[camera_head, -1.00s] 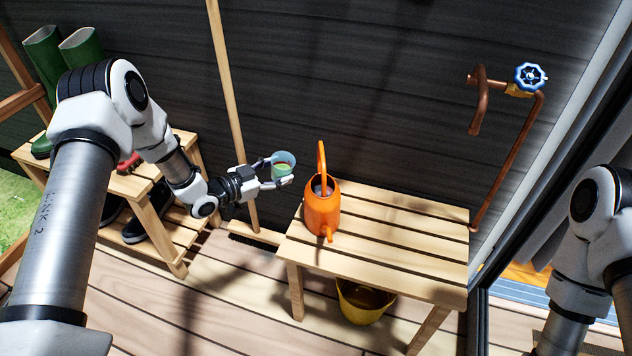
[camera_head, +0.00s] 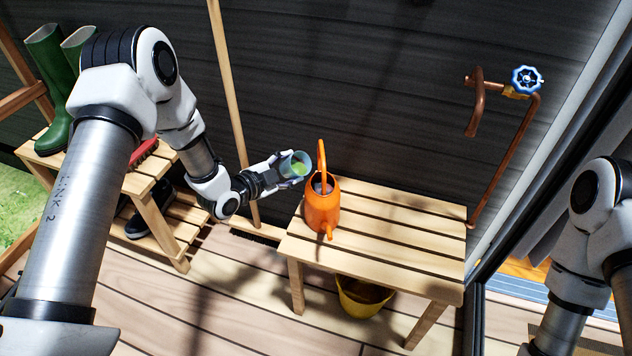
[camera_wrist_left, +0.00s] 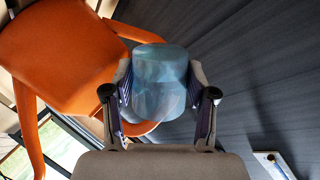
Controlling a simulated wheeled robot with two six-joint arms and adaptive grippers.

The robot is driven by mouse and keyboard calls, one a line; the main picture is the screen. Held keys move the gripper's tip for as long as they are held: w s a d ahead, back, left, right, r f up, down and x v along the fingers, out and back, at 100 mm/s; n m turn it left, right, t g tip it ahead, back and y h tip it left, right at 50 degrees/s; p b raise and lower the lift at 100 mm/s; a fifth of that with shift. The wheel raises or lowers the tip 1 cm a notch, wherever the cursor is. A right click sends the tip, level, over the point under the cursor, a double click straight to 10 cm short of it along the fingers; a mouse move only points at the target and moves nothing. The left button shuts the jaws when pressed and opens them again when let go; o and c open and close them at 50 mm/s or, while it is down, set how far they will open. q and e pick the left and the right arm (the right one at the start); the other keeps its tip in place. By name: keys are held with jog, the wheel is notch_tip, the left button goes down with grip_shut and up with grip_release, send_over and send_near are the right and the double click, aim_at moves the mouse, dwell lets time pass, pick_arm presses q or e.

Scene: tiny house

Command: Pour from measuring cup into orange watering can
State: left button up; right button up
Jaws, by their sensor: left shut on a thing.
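The orange watering can (camera_head: 322,212) stands upright on the left end of the slatted wooden bench, its loop handle up. My left gripper (camera_head: 291,171) is shut on the measuring cup (camera_head: 297,163), a translucent bluish cup with something green inside. The cup is tilted toward the can, up and left of it, beside its handle. In the left wrist view the cup (camera_wrist_left: 160,82) sits between the two fingers, with the orange can (camera_wrist_left: 65,55) close by at upper left. My right arm shows at the right edge; its gripper is out of view.
The slatted bench (camera_head: 400,235) has free room right of the can. A yellow bucket (camera_head: 362,297) stands under it. A copper pipe with a blue valve wheel (camera_head: 527,79) is on the dark wall. A shoe rack with green boots (camera_head: 47,85) is at left, near a wooden pole (camera_head: 232,110).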

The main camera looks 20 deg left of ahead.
aim_at(295, 176)
pick_arm(q)
jog(key=shift+d+r+m+y, duration=0.1)
jog(key=shift+r+m+y, duration=0.35)
jog(key=shift+m, duration=0.35)
jog(key=shift+r, duration=0.1)
jog(key=shift+d+r+m+t+y, duration=0.1)
jog(key=shift+r+m+t+y, duration=0.25)
jog(key=shift+m, duration=0.25)
jog(key=shift+s+r+m, duration=0.1)
jog(key=shift+r+m, duration=0.05)
jog(key=shift+m, duration=0.25)
jog(key=r, duration=0.1)
jog(key=r+p, duration=0.2)
jog(key=shift+d+r+m+y, duration=0.3)
jog(key=shift+d+r, duration=0.05)
jog(key=shift+d, duration=0.05)
jog(key=shift+s+d+r, duration=0.15)
jog(key=shift+s+r, duration=0.05)
jog(key=shift+r, duration=0.15)
jog(key=shift+r+p, duration=0.4)
jog(key=shift+d+r+m+y+p, duration=0.3)
jog(key=shift+r+m, duration=0.2)
jog(key=shift+r, duration=0.3)
